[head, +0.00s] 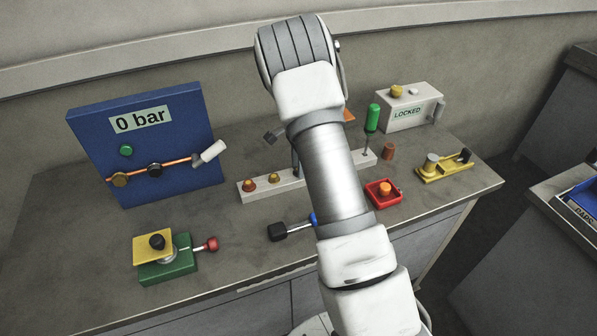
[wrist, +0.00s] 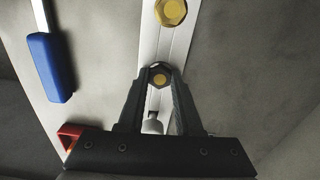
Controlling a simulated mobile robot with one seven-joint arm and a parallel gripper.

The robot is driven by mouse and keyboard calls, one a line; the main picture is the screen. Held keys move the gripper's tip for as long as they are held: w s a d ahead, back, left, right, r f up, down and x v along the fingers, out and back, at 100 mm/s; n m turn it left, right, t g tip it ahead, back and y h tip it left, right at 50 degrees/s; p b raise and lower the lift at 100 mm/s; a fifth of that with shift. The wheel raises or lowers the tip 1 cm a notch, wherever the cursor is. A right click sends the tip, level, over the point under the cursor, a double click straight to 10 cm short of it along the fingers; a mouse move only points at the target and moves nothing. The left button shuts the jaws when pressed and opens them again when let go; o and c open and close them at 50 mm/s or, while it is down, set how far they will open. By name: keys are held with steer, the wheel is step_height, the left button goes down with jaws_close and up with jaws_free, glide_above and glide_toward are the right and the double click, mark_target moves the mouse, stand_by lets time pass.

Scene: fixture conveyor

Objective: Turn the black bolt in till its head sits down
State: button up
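The black bolt (wrist: 160,68) shows in the wrist view as a dark hexagonal head with a yellow centre, on the pale bar (wrist: 151,35). My gripper (wrist: 160,80) has one finger on each side of this head, with no clear gap, and looks shut on it. How far the head stands above the bar cannot be told from here. In the head view my arm hides the bolt and most of my gripper. The bar (head: 260,193) shows there to the left of my arm.
A red tray (head: 385,200) and a blue-handled tool (wrist: 52,70) lie near the bar. A blue panel (head: 190,125) stands at left.

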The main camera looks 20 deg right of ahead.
jaws_close()
steer(key=m+p, duration=0.2)
steer(key=m, duration=0.3)
steer(key=shift+r+m, duration=0.1)
steer(key=shift+m, duration=0.2)
steer(key=m+p, duration=0.1)
steer(key=m, duration=0.3)
